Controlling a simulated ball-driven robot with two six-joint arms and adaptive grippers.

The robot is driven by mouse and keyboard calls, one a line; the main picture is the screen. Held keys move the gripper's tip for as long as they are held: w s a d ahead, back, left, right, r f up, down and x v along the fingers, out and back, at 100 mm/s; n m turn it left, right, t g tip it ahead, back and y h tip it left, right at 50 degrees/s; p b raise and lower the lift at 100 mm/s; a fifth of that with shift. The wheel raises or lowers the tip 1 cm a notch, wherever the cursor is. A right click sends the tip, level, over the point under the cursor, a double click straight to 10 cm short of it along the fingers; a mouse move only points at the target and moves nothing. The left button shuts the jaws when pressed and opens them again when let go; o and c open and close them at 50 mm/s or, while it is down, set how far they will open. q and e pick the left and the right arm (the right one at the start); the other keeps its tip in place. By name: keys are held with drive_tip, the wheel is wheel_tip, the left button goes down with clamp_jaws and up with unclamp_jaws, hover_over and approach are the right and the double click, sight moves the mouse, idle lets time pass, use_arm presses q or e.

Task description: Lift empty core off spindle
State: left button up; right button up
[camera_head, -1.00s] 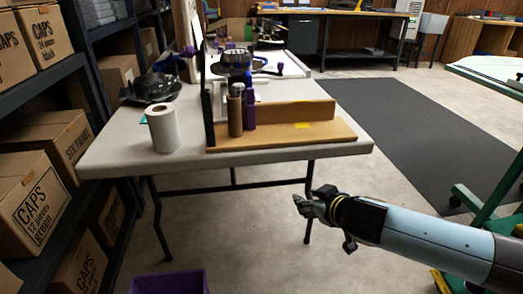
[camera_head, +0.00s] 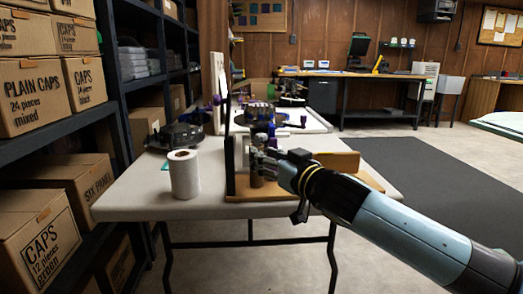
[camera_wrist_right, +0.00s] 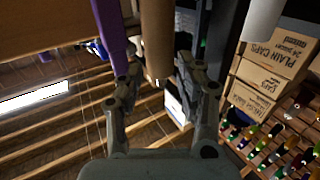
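The empty core is a brown tube (camera_head: 257,174) standing upright at the front of the wooden stand (camera_head: 300,192) on the table. In the right wrist view the core (camera_wrist_right: 157,38) lies between my two fingertips, with a narrow gap seeming to remain on either side. My right gripper (camera_head: 269,160) reaches it from the right and is open; its fingertips (camera_wrist_right: 158,72) also show in the wrist view. A purple tube (camera_wrist_right: 112,36) is close beside the left finger. The spindle inside the core is hidden. My left gripper is not in view.
A white roll (camera_head: 184,175) stands on the table (camera_head: 130,203) left of the stand. A dark post (camera_head: 228,150) rises just left of the core. Boxed shelves line the left side. The floor to the right holds a dark mat (camera_head: 430,175).

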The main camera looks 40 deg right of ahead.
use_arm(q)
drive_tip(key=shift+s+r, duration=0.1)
use_arm(e)
drive_tip(key=shift+w, duration=1.4)
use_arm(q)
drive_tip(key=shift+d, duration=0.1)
use_arm(e)
drive_tip(key=c, duration=0.7)
drive_tip(key=shift+r+p, duration=0.45)
drive_tip(key=shift+p, duration=0.05)
drive_tip(key=shift+c, duration=0.2)
drive_tip(key=shift+r+p, duration=0.85)
wheel_tip(320, 180, up, 9)
drive_tip(key=p, duration=1)
hover_over(258, 141)
use_arm(q)
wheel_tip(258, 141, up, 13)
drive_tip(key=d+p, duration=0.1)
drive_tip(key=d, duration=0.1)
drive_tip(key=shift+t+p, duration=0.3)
drive_tip(key=shift+p, duration=0.1)
use_arm(e)
drive_tip(key=shift+s+r, duration=0.2)
drive_tip(key=shift+r, duration=0.35)
drive_tip(key=shift+s+r, duration=0.15)
drive_tip(key=shift+r, duration=0.4)
